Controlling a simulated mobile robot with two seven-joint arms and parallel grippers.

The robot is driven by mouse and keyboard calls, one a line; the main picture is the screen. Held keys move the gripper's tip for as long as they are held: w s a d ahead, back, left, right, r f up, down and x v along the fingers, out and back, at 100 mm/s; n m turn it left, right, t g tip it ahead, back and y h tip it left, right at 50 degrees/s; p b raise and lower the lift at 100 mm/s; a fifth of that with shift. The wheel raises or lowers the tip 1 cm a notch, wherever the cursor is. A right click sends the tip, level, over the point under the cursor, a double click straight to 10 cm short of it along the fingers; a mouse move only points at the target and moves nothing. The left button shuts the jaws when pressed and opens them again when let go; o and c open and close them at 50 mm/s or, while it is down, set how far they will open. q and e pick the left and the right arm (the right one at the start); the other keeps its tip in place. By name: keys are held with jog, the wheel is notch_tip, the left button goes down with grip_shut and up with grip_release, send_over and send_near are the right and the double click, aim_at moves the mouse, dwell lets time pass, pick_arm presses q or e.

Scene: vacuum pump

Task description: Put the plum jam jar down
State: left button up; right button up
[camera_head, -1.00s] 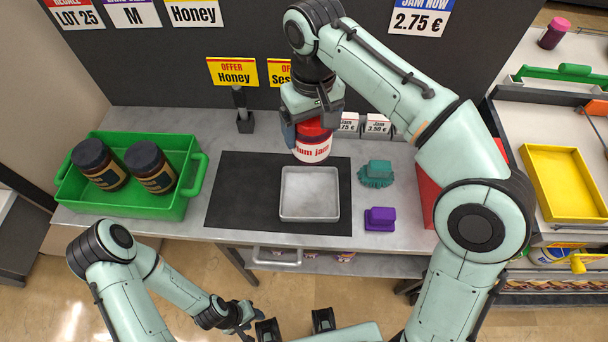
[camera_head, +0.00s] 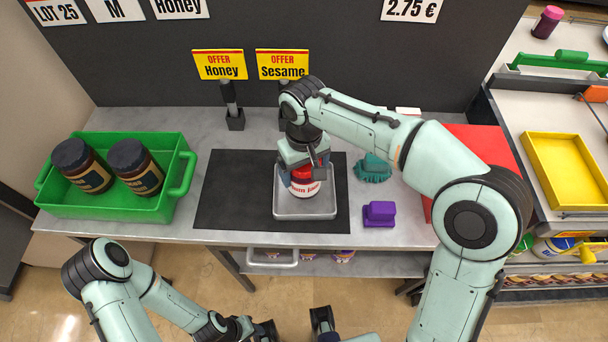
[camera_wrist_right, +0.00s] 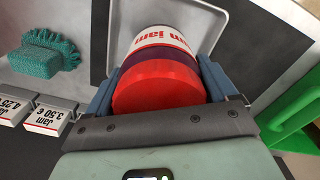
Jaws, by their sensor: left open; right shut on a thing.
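The plum jam jar (camera_head: 305,187) has a red lid, a white label with red letters and dark contents. My right gripper (camera_head: 303,180) is shut on it from above, and the jar is upright over the grey metal tray (camera_head: 306,211). In the right wrist view the jar (camera_wrist_right: 160,75) sits between the two blue fingers of my gripper (camera_wrist_right: 158,90). Whether its base touches the tray floor is hidden. My left gripper (camera_head: 290,328) is open and empty at the bottom of the head view, in front of the table.
The tray is on a black mat (camera_head: 235,195). A green crate (camera_head: 110,203) with two dark jars stands at left.

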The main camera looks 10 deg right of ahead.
jog(key=shift+f, duration=1.35)
jog(key=shift+f, duration=0.2)
jog(key=o, duration=1.2)
notch_tip(320, 180, up, 12)
jog(key=shift+r+p, duration=0.15)
jog(key=shift+p, duration=0.9)
